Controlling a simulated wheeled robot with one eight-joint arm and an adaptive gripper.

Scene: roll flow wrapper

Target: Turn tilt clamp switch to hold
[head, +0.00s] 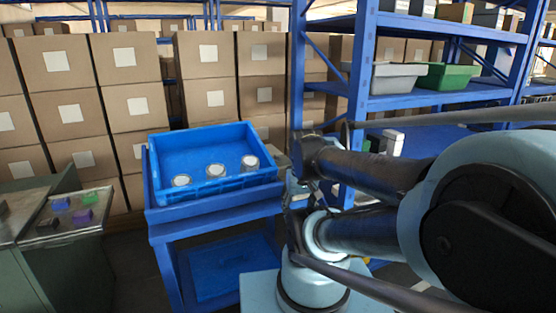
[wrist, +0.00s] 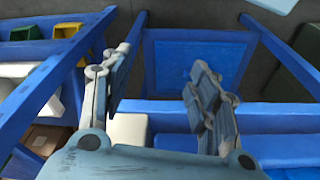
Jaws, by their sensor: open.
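No tilt clamp switch can be made out in either view. My gripper (wrist: 160,85) is open in the wrist view, its two fingers spread apart with nothing between them. Behind the fingers are blue frame bars and a blue panel (wrist: 192,62). In the head view my arm reaches in from the right. My gripper (head: 296,190) is there beside the right end of the blue cart, partly hidden by my arm.
A blue tray (head: 163,160) with several pale-topped cans (head: 216,170) sits on a blue cart (head: 162,229). A green cabinet (head: 35,260) with small coloured blocks stands left. Stacked cartons (head: 122,60) and blue shelving (head: 440,98) fill the back.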

